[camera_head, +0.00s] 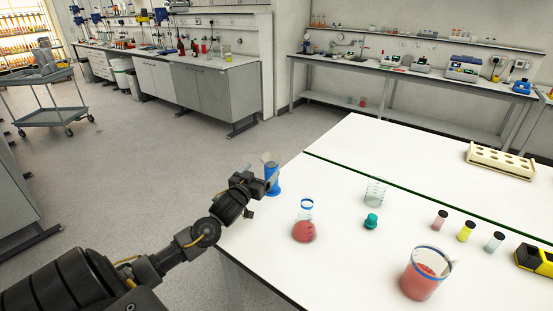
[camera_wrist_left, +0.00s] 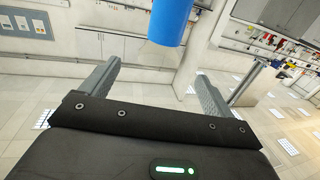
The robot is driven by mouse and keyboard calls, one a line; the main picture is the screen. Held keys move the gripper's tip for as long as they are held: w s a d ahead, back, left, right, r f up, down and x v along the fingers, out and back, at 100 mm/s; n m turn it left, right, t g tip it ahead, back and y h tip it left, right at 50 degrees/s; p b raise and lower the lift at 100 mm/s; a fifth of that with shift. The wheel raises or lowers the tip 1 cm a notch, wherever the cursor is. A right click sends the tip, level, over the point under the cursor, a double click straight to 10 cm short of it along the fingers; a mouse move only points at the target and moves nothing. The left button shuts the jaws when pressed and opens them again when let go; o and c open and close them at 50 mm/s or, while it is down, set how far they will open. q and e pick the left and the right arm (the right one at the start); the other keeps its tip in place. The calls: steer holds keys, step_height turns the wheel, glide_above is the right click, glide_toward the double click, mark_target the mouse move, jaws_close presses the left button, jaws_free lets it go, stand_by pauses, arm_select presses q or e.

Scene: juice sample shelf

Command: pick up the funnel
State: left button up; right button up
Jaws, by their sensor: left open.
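A blue cylinder with a wider base (camera_head: 272,181) stands at the left edge of the white table. A small pale, see-through piece (camera_head: 267,157) shows at its top and may be the funnel; its shape is too small to be sure. My left gripper (camera_head: 256,178) is beside the blue cylinder on its left and partly covers it. The blue cylinder (camera_wrist_left: 171,18) shows beyond the fingertips, cut off by the top edge. My right gripper is not in view.
On the white table (camera_head: 340,270) stand a flask of red liquid (camera_head: 304,229), a clear beaker (camera_head: 375,191), a teal-green item (camera_head: 371,221), several small coloured vials (camera_head: 466,232) and a large red beaker (camera_head: 422,275). A tube rack (camera_head: 499,160) sits farther back. Open floor lies left of the table.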

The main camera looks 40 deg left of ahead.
mark_target(266, 163)
arm_select(q)
steer(key=shift+w+a+r+p, duration=0.3)
steer(key=shift+w+r+p, duration=0.1)
steer(key=shift+w, duration=0.25)
steer(key=x, duration=0.3)
steer(key=shift+w+f, duration=0.3)
steer(key=shift+w, duration=0.15)
steer(key=shift+r+p, duration=0.2)
steer(key=shift+p, duration=0.25)
steer(key=p+x, duration=0.1)
steer(key=x, duration=0.4)
steer(key=shift+f+p, duration=0.1)
steer(key=shift+p, duration=0.3)
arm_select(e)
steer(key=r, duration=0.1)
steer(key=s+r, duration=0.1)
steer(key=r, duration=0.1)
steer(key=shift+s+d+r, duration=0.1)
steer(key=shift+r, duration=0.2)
